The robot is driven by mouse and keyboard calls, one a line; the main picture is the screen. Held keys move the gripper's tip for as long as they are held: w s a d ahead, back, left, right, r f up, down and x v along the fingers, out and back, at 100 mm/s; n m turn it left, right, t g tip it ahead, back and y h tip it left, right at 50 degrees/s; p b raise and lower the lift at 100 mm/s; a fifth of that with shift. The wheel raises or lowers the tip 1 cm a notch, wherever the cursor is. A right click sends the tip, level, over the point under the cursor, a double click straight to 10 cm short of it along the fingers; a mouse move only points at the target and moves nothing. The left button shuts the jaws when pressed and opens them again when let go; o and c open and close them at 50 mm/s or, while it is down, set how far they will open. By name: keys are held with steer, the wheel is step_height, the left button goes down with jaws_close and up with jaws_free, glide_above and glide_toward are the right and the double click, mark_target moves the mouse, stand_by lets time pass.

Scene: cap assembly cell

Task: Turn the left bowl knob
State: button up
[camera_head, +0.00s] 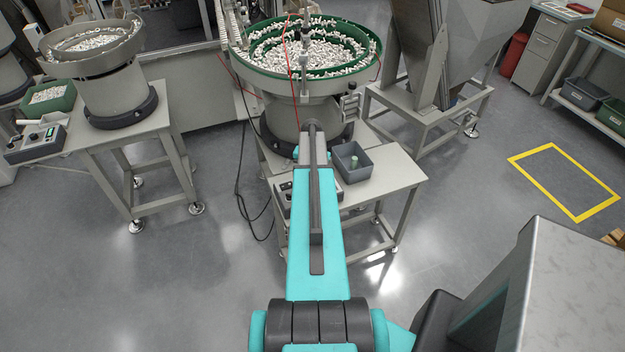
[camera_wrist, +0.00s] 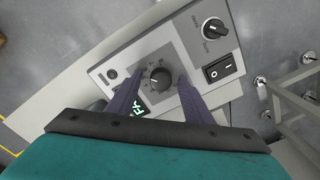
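In the wrist view a round black knob (camera_wrist: 160,79) with a white pointer line sits on a grey control panel (camera_wrist: 133,67). My gripper (camera_wrist: 159,85) is open, with one dark finger on each side of this knob. I cannot tell whether the fingers touch it. A second black knob (camera_wrist: 214,28) is farther up and right on the panel. In the head view my arm reaches to the control box (camera_head: 284,187) in front of the middle green bowl (camera_head: 262,72) and hides my gripper. The steel bowl (camera_head: 103,62) at left has its own control box (camera_head: 35,143).
In the wrist view a rocker switch (camera_wrist: 218,69) is right of the fingers, and a lit display (camera_wrist: 138,111) is partly hidden by the left finger. In the head view a grey bin (camera_head: 350,172) stands on the bench (camera_head: 395,177) beside my arm. The floor around is open.

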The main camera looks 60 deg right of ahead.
steer(key=c, duration=1)
steer(key=shift+c, duration=0.2)
steer(key=shift+f+n+b, duration=0.1)
steer(key=shift+n+b, duration=0.2)
steer(key=shift+b, duration=0.15)
steer(key=shift+n+b, duration=0.55)
steer(key=shift+n, duration=0.05)
steer(key=shift+s+n+b, duration=0.1)
steer(key=shift+n+b, duration=0.55)
steer(key=shift+n, duration=0.45)
steer(key=o, duration=1.1)
steer(key=shift+c, duration=0.2)
